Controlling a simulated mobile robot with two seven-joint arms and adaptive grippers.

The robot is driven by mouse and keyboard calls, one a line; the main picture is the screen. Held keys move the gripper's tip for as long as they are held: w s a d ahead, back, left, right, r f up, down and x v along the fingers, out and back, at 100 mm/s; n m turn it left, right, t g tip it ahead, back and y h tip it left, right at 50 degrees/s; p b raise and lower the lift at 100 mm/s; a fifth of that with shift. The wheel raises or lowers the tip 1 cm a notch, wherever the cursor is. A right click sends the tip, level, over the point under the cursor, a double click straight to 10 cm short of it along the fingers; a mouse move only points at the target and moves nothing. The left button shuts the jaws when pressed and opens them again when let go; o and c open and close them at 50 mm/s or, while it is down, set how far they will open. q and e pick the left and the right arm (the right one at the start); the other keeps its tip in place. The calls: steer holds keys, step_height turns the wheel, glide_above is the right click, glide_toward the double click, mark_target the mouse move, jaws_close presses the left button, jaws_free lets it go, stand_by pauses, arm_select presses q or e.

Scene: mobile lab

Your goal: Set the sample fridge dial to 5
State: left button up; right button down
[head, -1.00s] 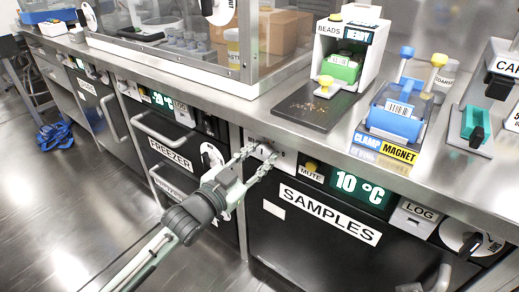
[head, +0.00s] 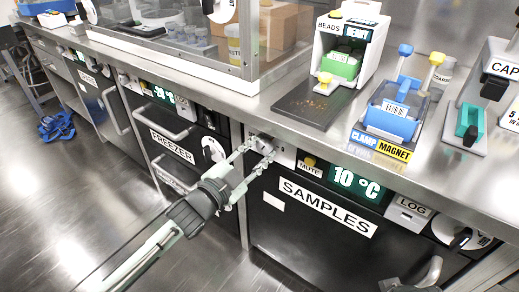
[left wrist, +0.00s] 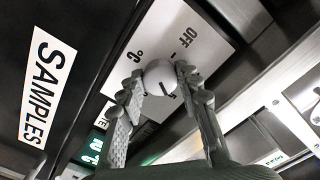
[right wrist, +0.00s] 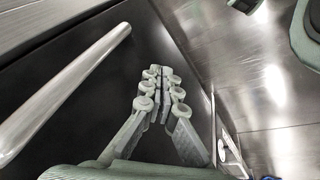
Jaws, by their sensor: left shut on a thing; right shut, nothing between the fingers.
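The sample fridge (head: 285,222) has a black door labelled SAMPLES and a green display (head: 357,184) reading 10 °C. Its dial (head: 262,143) is on the pale panel left of the MUTE button. In the left wrist view the dial is a round whitish knob (left wrist: 159,76) with a dark mark, on a plate lettered OFF and °C. My left gripper (head: 259,148) is shut on the knob, one finger on each side; its fingers also show in the left wrist view (left wrist: 158,84). My right gripper (right wrist: 160,78) is shut and empty, near a metal bar handle (right wrist: 70,88).
The freezer (head: 172,147) with its own dial (head: 213,149) is left of the sample fridge. A LOG box (head: 408,212) and another round dial (head: 452,232) are to the right. The counter above holds a bead dispenser (head: 345,50), a dark mat and a blue clamp magnet rack (head: 392,112).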

arm_select(q)
steer(key=o, duration=1.1)
steer(key=shift+o, duration=0.2)
steer(key=v, duration=1.2)
